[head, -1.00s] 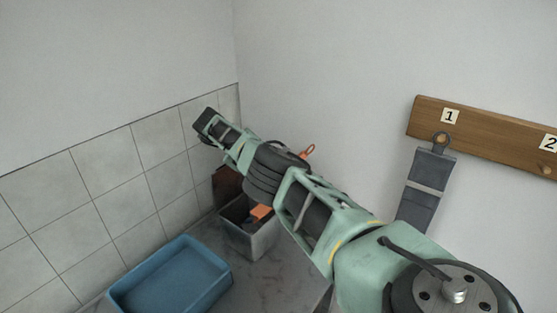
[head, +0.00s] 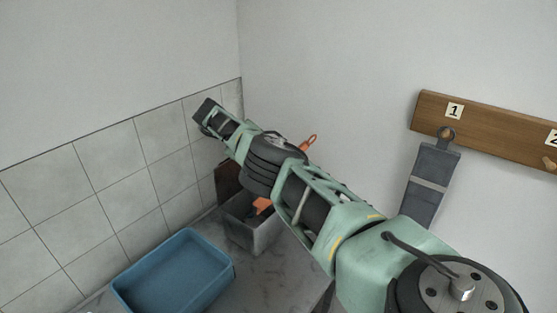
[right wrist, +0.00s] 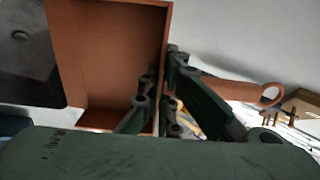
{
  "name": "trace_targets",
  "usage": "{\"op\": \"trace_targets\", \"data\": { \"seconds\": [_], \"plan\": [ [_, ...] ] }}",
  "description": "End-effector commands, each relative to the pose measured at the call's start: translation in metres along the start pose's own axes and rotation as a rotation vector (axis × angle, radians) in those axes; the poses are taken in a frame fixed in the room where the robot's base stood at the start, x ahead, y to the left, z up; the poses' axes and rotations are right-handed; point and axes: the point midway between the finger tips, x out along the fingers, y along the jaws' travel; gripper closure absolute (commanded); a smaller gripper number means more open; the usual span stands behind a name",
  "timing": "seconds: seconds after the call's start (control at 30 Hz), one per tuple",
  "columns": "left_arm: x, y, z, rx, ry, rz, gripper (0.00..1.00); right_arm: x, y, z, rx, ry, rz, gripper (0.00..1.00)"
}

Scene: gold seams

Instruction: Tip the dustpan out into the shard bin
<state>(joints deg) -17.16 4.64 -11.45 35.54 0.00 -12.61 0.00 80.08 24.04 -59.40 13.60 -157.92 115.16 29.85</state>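The orange dustpan (right wrist: 112,50) shows in the right wrist view, its pan at left with bare inner faces and its ringed handle (right wrist: 235,90) at right. My right gripper (right wrist: 164,88) is shut on the dustpan where pan and handle meet. In the head view my right arm hides this gripper; the handle (head: 307,143) sticks out above the arm, and a red-brown panel at left looks like the pan (head: 227,180). The grey shard bin (head: 268,238) stands on the counter below, partly covered by my arm. An orange piece (head: 263,205) shows at its mouth; I cannot tell what it is. My left gripper is out of view.
A blue tray (head: 228,278) stands on the marble counter left of the bin. Tiled wall (head: 125,195) runs behind at left. A wooden peg board (head: 485,122) numbered 1 and 2 is on the right wall, with a grey tool (head: 432,182) hanging from it.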

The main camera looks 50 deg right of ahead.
Motion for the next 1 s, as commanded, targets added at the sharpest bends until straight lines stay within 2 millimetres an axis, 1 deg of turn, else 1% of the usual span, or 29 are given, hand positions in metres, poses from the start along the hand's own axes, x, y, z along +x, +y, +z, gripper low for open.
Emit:
{"op": "trace_targets", "data": {
  "seconds": [0.2, 0.4, 0.6, 0.8, 0.93, 1.0],
  "plan": [
    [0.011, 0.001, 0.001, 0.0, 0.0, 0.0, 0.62, 0.007, 0.007, 0.0, 0.001, -0.001, -0.001, 1.0],
    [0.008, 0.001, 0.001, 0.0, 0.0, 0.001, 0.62, 0.005, 0.005, 0.0, 0.001, 0.0, 0.0, 1.0],
    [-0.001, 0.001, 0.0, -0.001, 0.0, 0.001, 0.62, -0.001, -0.002, 0.0, 0.001, -0.001, -0.001, 1.0],
    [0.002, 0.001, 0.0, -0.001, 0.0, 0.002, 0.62, 0.001, 0.001, 0.0, 0.001, 0.0, 0.0, 1.0],
    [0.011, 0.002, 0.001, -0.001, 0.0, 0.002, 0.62, 0.007, 0.006, 0.0, 0.002, -0.001, -0.002, 1.0],
    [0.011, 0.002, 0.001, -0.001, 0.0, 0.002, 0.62, 0.007, 0.007, 0.0, 0.002, 0.0, -0.001, 1.0]
  ]
}}
